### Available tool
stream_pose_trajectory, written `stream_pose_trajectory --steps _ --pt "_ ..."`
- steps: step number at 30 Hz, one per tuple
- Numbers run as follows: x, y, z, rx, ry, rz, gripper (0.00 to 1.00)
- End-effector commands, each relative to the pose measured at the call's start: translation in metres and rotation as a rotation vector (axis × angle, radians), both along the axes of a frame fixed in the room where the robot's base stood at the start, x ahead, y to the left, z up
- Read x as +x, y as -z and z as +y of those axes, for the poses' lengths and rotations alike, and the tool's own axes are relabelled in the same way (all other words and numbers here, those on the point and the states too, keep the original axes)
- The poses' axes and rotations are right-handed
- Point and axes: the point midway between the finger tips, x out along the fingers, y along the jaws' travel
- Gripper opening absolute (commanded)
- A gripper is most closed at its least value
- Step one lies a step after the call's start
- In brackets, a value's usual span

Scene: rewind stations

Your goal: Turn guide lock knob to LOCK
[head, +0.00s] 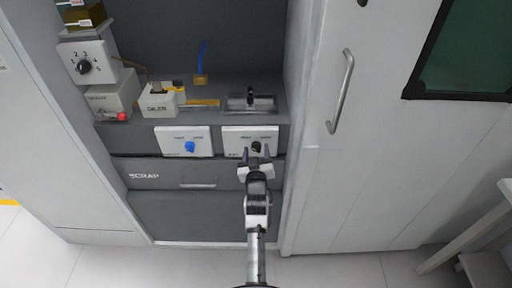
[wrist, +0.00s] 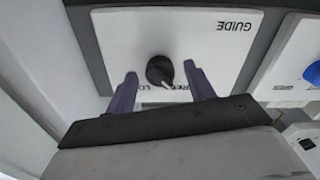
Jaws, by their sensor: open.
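The guide lock knob (wrist: 160,71) is small, round and black, with a pale pointer line. It sits on a white plate (wrist: 115,37) that reads GUIDE, upside down in the wrist view. The lettering near the pointer reads FREE, partly covered, with the start of another word beside it. In the head view the knob (head: 256,146) is on the right-hand white plate (head: 230,133). My gripper (head: 256,152) is open in front of it. In the wrist view my two purple-grey fingers (wrist: 162,82) stand on either side of the knob, with gaps between; contact is not visible.
A blue knob (head: 189,147) on a similar plate is just left. A SCRAP drawer (head: 160,176) is below. The shelf above holds a white labelled block (head: 160,103) and a black-handled fixture (head: 250,101). A door with a handle (head: 341,92) stands at right. Floor below is free.

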Motion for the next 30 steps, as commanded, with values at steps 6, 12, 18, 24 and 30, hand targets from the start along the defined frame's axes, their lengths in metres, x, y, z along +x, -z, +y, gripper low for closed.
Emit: stream_pose_trajectory --steps 6,12,18,24,30 --pt "-0.0001 0.0001 0.0 0.0 0.0 0.0 0.54" --pt "-0.0001 0.0001 0.0001 0.0 0.0 0.0 0.27" --pt "0.0 0.0001 0.0 0.0 0.0 0.0 0.09" --pt "0.0001 0.0003 -0.0001 0.024 0.0 0.0 0.09" --pt "0.0003 0.0009 -0.0002 0.112 0.0 0.0 0.09"
